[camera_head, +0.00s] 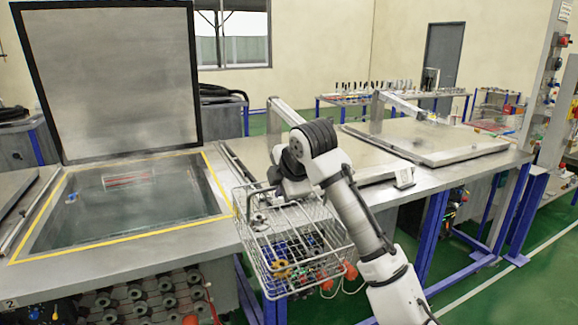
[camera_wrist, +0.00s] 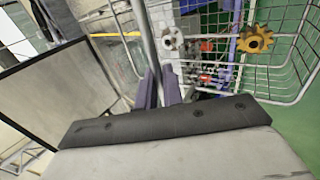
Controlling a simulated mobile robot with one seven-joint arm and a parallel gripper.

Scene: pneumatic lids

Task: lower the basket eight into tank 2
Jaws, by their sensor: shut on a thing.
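A wire basket (camera_head: 300,278) hangs from my gripper (camera_head: 274,193) in front of the bench. Small parts lie in it, some blue, one yellow. In the wrist view the basket's wire side (camera_wrist: 268,68) shows, and my gripper (camera_wrist: 158,90) is shut on a grey bar of the basket. Tank 2 (camera_head: 130,205) is the open tank to the left, with a yellow border and clear liquid inside. The number 2 (camera_head: 9,304) is on its front. Its lid (camera_head: 110,85) stands raised at the back. The basket is to the right of the tank opening, not over it.
A closed flat lid (camera_head: 430,143) covers the bench to the right. The steel bench edge (camera_head: 190,245) runs between the basket and the tank. A rack of grey round parts (camera_head: 140,300) is below the tank. A control post (camera_head: 545,80) stands at far right.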

